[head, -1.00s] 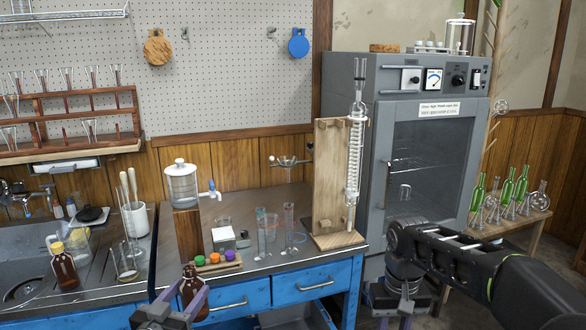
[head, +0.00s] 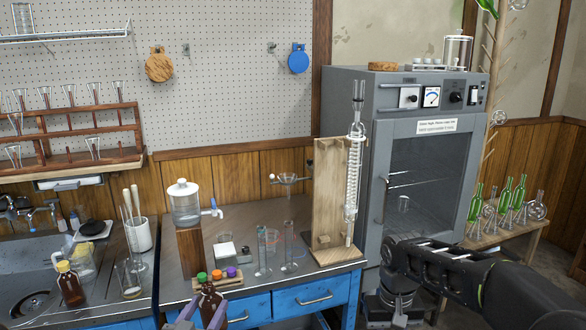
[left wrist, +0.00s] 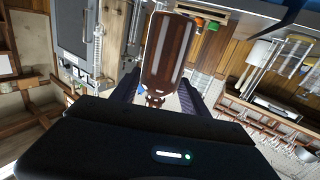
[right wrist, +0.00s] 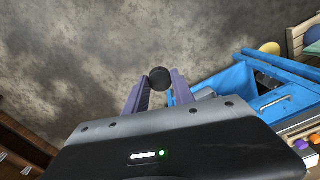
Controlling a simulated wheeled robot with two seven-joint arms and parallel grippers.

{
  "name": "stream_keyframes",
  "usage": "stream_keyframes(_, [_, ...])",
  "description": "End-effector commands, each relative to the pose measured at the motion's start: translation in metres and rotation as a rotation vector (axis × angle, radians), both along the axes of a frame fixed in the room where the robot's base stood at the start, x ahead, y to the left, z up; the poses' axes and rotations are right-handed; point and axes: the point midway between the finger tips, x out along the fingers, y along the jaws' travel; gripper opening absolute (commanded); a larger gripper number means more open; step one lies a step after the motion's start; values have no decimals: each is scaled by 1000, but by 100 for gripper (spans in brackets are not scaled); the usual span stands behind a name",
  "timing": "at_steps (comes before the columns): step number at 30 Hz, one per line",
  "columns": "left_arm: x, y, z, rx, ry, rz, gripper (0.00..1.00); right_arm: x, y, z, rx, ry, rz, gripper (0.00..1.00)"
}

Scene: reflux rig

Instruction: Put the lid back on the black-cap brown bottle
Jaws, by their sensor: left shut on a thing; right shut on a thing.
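My left gripper (head: 196,318) is shut on an uncapped brown bottle (head: 210,306), held upright in front of the bench edge. In the left wrist view the bottle (left wrist: 170,48) shows large, with its neck (left wrist: 156,96) between the fingers. My right gripper (right wrist: 160,90) is shut on a round black cap (right wrist: 160,78), which sits at the fingertips in the right wrist view. In the head view my right arm hangs before the grey oven, well to the right of the bottle. The right fingertips and black cap cannot be made out there.
Another brown bottle with a yellow cap (head: 70,285) stands by the sink. A small wooden rack (head: 218,284) with green, orange and purple caps lies just behind the held bottle. Glass cylinders and a wooden condenser stand (head: 328,200) are farther back. A blue drawer (right wrist: 262,90) juts out.

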Motion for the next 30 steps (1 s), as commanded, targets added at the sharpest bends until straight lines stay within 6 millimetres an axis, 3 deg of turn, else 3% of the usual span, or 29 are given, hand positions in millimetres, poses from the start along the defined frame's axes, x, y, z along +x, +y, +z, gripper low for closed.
stream_keyframes(1, [2, -2, 12, -1, 4, 19, 0, -2, 0, 14, 0, 3, 0, 0])
stream_keyframes(6, [3, 1, 14, 14, 10, 104, 0, -8, 0, 21, 1, 2, 0, 0])
stream_keyframes(30, [1, 5, 6, 34, 18, 167, 0, -13, 0, 18, 3, 0, 1, 0])
